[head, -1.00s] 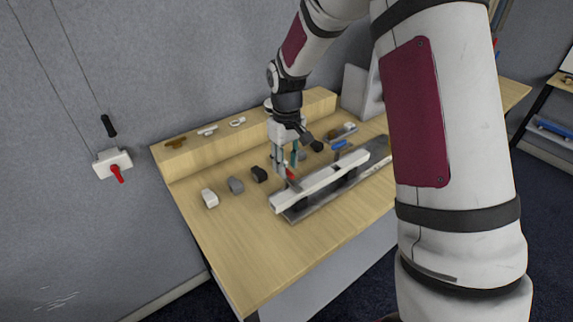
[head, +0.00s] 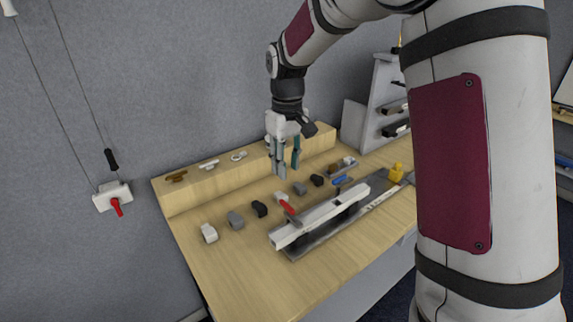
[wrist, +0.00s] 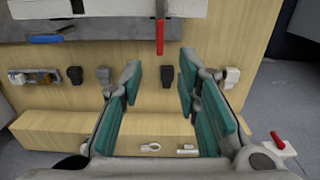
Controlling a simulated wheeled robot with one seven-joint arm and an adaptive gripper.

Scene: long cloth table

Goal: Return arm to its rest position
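My arm reaches down over the wooden table from the upper right in the head view. My gripper (head: 287,168) hangs above the row of small blocks, pointing down. In the wrist view my gripper (wrist: 158,82) has its two teal-padded fingers apart, with a clear gap and nothing held. A black block (wrist: 167,76) shows in that gap, on the table below and not gripped.
A white bar with a red handle (head: 290,208) lies on a metal plate close below. Several blocks, such as a white one (head: 209,233), line the table. A wooden ledge (head: 205,188) runs behind. A red-handled switch box (head: 112,196) hangs left.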

